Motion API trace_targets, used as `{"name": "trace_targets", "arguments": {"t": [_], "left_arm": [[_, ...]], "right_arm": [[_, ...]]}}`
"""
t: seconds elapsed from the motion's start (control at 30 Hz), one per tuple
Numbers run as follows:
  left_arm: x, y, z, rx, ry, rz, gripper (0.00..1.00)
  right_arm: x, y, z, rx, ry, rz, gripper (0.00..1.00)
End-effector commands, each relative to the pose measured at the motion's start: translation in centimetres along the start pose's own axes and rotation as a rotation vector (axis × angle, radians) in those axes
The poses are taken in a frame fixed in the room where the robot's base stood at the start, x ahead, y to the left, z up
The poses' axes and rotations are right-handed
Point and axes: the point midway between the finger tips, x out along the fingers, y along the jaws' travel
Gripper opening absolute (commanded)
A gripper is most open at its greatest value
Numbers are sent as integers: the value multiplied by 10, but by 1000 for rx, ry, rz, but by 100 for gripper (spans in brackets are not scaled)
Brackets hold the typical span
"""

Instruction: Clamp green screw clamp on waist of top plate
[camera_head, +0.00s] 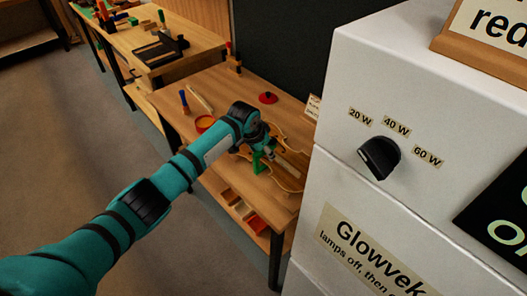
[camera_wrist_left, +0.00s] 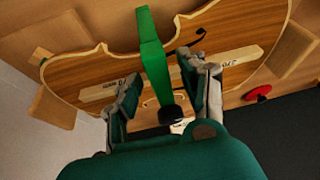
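The violin top plate (camera_wrist_left: 240,28) is a thin pale wooden plate with f-holes, lying on the bench; in the head view it shows partly behind my arm (camera_head: 283,183). The green screw clamp (camera_wrist_left: 152,50), with a dark screw end, stands at the plate's inward-curving waist edge; it also shows in the head view (camera_head: 258,162). I cannot tell whether its jaws press on the plate. My left gripper (camera_wrist_left: 162,78) is at the clamp, its fingers apart on either side with gaps showing; it also shows in the head view (camera_head: 264,150). My right gripper is out of view.
The workbench (camera_head: 232,88) carries a red round object (camera_head: 268,97), an orange ring-like dish (camera_head: 205,123) and a blue-and-orange tool (camera_head: 184,101). A large white cabinet with a knob (camera_head: 380,158) stands close on the right. Another bench (camera_head: 125,40) is at back left.

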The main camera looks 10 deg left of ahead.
Motion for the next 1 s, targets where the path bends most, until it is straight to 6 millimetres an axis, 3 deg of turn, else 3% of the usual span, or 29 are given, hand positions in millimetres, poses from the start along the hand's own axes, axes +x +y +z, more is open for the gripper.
{"name": "trace_targets", "arguments": {"t": [0.33,0.8,1.0], "left_arm": [[-11,-1,1,1,0,0,42],[-102,-1,0,1,2,-1,42],[-118,0,0,0,-1,0,42]], "right_arm": [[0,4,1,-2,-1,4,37],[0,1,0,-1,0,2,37],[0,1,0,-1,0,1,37]]}}
